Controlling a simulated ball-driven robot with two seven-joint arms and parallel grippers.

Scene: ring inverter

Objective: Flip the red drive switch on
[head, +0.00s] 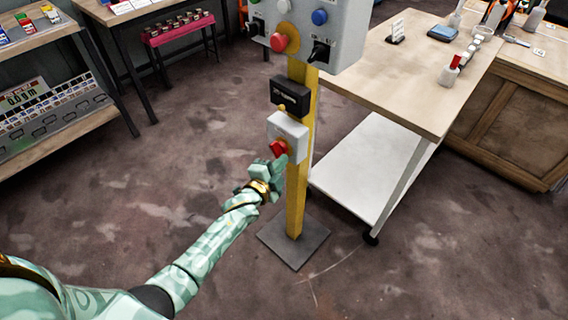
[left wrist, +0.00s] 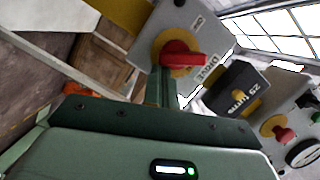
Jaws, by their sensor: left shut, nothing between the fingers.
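The red drive switch (head: 278,148) sits on a small white box (head: 289,130) on the yellow post. In the left wrist view the red switch (left wrist: 182,59) is a knob on a yellow disc, with a label reading "DRIVE" beside it. My left gripper (head: 279,163) is shut and empty, with its fingertips at or just below the switch. In the left wrist view its finger (left wrist: 166,88) reaches up to the knob's lower edge; I cannot tell whether it touches. My right gripper is in neither view.
Above the switch are a black display box (head: 290,95) and a grey control box (head: 335,40) with a red knob and plugs. The yellow post (head: 297,195) stands on a dark base plate (head: 293,243). A wooden table (head: 400,75) is close on the right.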

